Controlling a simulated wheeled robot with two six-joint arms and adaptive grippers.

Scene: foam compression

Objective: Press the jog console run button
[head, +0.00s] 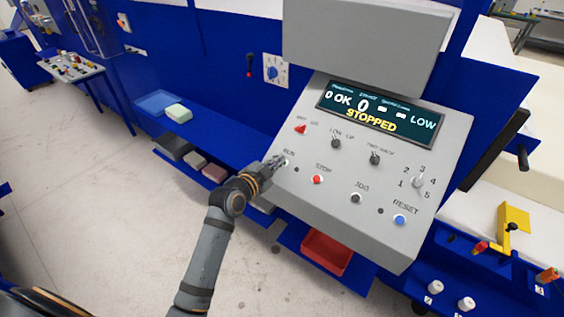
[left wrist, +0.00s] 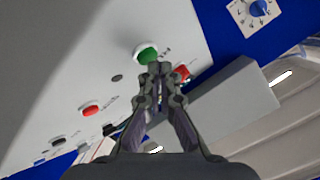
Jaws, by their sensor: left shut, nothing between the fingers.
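The grey jog console (head: 318,215) stands tilted at the centre right of the head view; its screen (head: 380,115) reads "STOPPED" in yellow. The green run button (left wrist: 147,54) shows in the left wrist view, just beyond my fingertips. In the head view my gripper mostly hides it beside the "RUN" label. My left gripper (head: 279,162) is shut and empty, its tips close to this button; it also shows in the left wrist view (left wrist: 158,68). I cannot tell whether the tips touch the button. My right gripper is in neither view.
A red stop button (head: 317,179) sits right of the run button. A red switch (head: 300,129), black knobs, a rotary selector (head: 418,182) and a blue reset button (head: 400,219) share the panel. A red bin (head: 327,252) lies below the console. Left of it is a blue shelf (head: 215,135).

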